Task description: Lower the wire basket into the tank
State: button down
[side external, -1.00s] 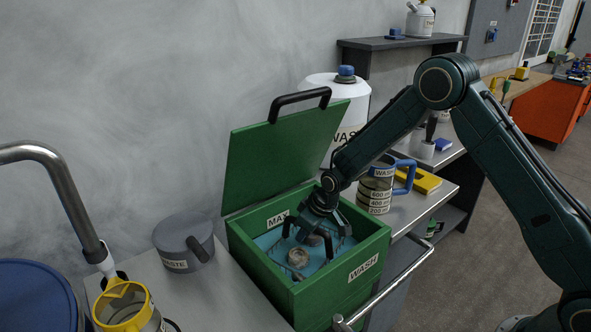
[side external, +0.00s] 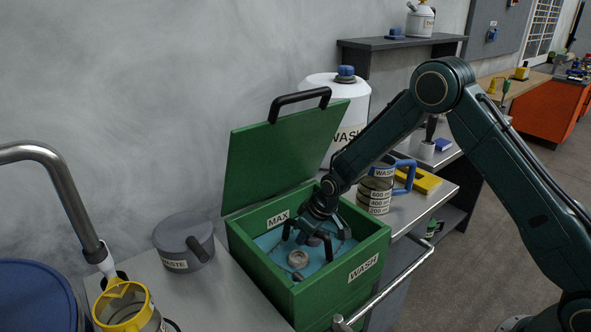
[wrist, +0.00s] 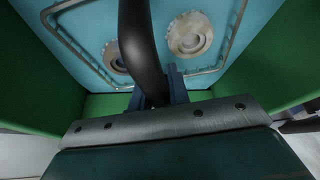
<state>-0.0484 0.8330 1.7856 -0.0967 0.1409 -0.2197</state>
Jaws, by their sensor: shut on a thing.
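The green tank (side external: 308,297), labelled WASH, stands with its lid (side external: 280,155) open and light blue liquid (side external: 268,241) inside. My gripper (side external: 308,240) is down inside the tank opening, shut on the wire basket. The basket's wire rim (wrist: 76,52) shows in the wrist view against the blue. Round metal parts (wrist: 190,36) lie within the wire outline, and one metal part (side external: 298,258) shows in the side view. The basket appears level and within the tank walls. The grip point is hidden by my gripper, and I cannot tell whether the basket touches the bottom.
A grey lidded pot (side external: 183,243) labelled WASTE stands left of the tank. A jug (side external: 376,190) with a blue handle and a yellow item (side external: 425,182) are to the right. A metal rail (side external: 390,288) runs in front.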

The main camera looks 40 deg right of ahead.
jog(key=shift+w+f, duration=0.1)
jog(key=shift+f, duration=0.6)
dwell(0.8)
jog(key=c, duration=1.3)
grip_release()
jog(key=shift+o, duration=0.2)
jog(key=shift+f, duration=0.1)
jog(key=shift+v, duration=7)
